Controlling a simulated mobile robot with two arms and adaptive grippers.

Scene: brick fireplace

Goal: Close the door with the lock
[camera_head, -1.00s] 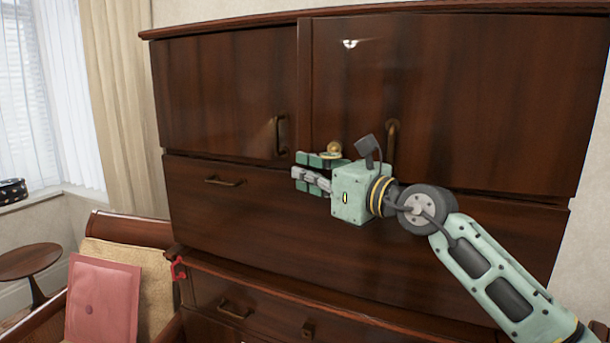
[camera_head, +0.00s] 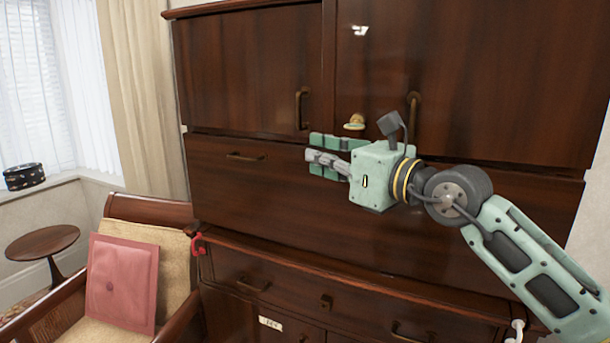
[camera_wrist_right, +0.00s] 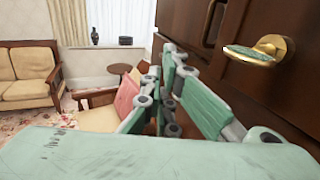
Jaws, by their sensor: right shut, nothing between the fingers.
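The dark wooden cabinet has two upper doors, the left door (camera_head: 250,75) and the wider right door (camera_head: 460,60); both look shut. A small brass lock (camera_head: 355,122) sits on the right door near its lower left corner. In the right wrist view the lock (camera_wrist_right: 268,50) shows as a round brass base with a flat turn piece lying roughly level. My right gripper (camera_head: 312,155) is shut and empty, just below and left of the lock, pointing left along the cabinet front. In the right wrist view its fingers (camera_wrist_right: 170,95) are apart from the lock. My left gripper is not in view.
Brass handles stand upright on both doors, left (camera_head: 301,108) and right (camera_head: 412,120). A wide drawer (camera_head: 230,185) with a handle lies below. A chair with a pink cushion (camera_head: 122,283) and a round side table (camera_head: 42,242) stand at the left.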

